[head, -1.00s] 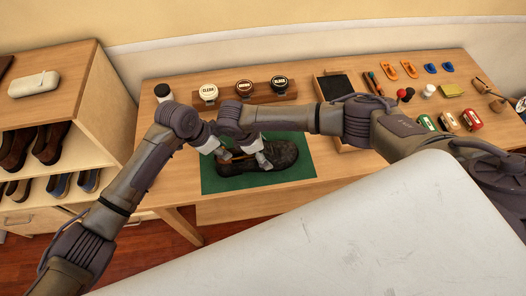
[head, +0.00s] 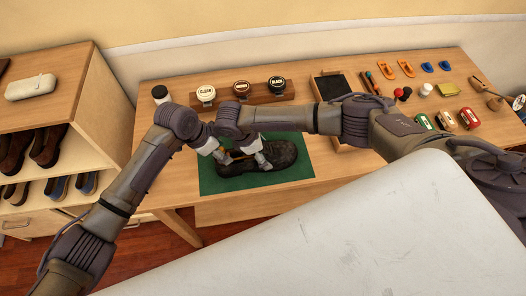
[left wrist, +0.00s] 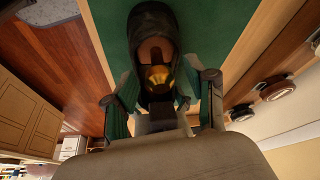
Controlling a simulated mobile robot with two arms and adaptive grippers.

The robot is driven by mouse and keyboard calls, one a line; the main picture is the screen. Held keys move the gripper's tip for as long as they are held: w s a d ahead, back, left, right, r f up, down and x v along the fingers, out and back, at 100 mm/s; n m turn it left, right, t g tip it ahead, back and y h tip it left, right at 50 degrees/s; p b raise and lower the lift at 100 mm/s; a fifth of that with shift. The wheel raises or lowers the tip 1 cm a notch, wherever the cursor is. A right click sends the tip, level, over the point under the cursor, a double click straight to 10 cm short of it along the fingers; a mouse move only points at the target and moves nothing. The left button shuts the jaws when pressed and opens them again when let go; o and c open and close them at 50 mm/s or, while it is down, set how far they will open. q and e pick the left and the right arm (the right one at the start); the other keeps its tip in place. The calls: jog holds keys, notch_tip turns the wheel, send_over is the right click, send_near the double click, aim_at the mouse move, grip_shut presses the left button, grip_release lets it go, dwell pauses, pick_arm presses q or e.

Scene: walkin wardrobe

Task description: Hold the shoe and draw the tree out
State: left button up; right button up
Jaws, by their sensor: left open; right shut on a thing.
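The black shoe (head: 285,154) lies on a green mat (head: 212,184), toe to the right in the head view. The shoe tree (head: 237,154) sits in its opening; the left wrist view shows its wooden body and brass knob (left wrist: 158,77) at the heel end. My left gripper (head: 222,156) is open at the heel, its fingers on either side of the knob with gaps between. My right gripper (head: 260,160) is shut on the shoe near the middle of its upper. Its grip is partly hidden by its own fingers and wrist.
The mat lies on a wooden table (head: 165,100). Behind it stands a rack (head: 262,99) with several polish tins. A tray (head: 335,86), brushes and small items fill the right side. A shoe shelf (head: 75,70) stands at the left. A pale surface (head: 330,240) fills the front.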

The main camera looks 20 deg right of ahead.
pick_arm(q)
jog(key=shift+s+d+r, duration=0.2)
jog(key=shift+s+d, duration=0.05)
jog(key=shift+d, duration=0.3)
jog(key=shift+s+d+r, duration=0.15)
jog(key=shift+s+d, duration=0.1)
jog(key=shift+d, duration=0.25)
pick_arm(e)
jog(key=shift+s+a, duration=0.15)
jog(key=shift+a, duration=0.75)
jog(key=shift+d+f, duration=0.15)
jog(key=shift+d, duration=0.05)
pick_arm(q)
jog(key=a+v, duration=0.2)
jog(key=v, duration=1)
jog(key=shift+w+f, duration=0.35)
jog(key=shift+w, duration=0.15)
jog(key=shift+a, duration=0.1)
pick_arm(e)
jog(key=o, duration=1.3)
jog(key=shift+d, duration=0.1)
jog(key=shift+c, duration=0.2)
